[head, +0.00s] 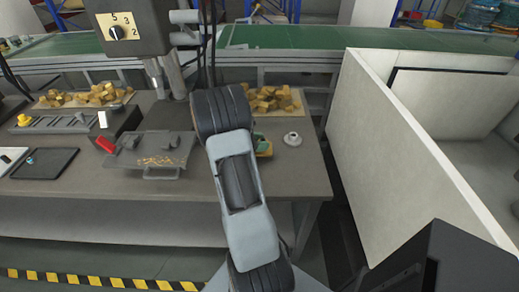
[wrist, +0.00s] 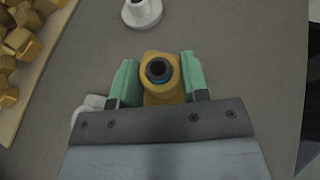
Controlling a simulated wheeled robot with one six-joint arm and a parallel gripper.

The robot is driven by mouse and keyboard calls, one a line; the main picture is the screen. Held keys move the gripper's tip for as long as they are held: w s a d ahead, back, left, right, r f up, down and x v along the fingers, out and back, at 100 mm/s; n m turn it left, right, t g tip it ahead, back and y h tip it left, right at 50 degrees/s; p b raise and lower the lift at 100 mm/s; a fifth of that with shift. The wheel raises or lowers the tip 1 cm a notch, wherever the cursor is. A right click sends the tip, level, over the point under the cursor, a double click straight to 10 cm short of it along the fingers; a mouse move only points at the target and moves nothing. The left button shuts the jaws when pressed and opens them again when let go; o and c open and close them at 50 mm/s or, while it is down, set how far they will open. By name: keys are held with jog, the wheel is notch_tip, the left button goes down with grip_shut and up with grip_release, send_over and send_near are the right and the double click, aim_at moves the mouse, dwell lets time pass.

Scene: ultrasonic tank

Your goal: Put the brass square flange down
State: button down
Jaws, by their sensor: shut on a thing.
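The brass square flange (wrist: 163,96) sits between the green fingers of my gripper (wrist: 157,75) in the wrist view, with its dark round bore and a blue ring inside facing the camera. The gripper is shut on it. In the head view my arm hides most of the gripper (head: 262,142), and only a bit of the flange's brass (head: 267,152) shows at the right of the arm. It is over the right part of the grey table (head: 305,175); I cannot tell if it touches the top.
A white round flange (head: 292,139) stands just beyond the gripper. It also shows in the wrist view (wrist: 142,14). A tray of brass pieces (head: 298,97) lies behind. A grey platform with brass bits (head: 125,160) is left. A white-walled enclosure (head: 400,140) stands right.

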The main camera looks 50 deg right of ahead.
jog(key=shift+w+d+f, duration=0.1)
jog(key=shift+d+f, duration=0.05)
jog(key=shift+f, duration=1.45)
jog(key=shift+f, duration=0.2)
jog(key=c, duration=0.6)
grip_release()
